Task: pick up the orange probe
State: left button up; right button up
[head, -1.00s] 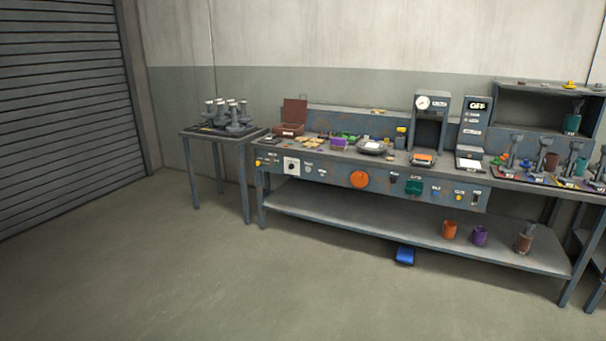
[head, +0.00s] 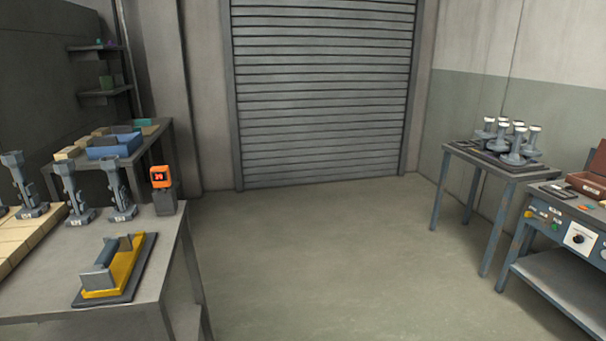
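An orange device with a small dark display (head: 160,177), which looks like the orange probe, sits upright in a dark grey holder (head: 166,201). The holder stands at the back right corner of the grey table (head: 150,237) on the left side of the head view. Neither of my grippers shows in the head view, so I cannot tell their states.
A yellow and grey fixture (head: 113,268) lies on the table's front part. Grey stands (head: 75,200) line its back. Another table with a blue bin (head: 114,147) is behind. The floor (head: 320,250) is clear up to the shutter (head: 322,95). A side table (head: 500,162) and workbench (head: 560,225) stand right.

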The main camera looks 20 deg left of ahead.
aim_at(160, 175)
jog(key=u, duration=0.6)
jog(key=i, duration=1.15)
jog(key=u, duration=0.35)
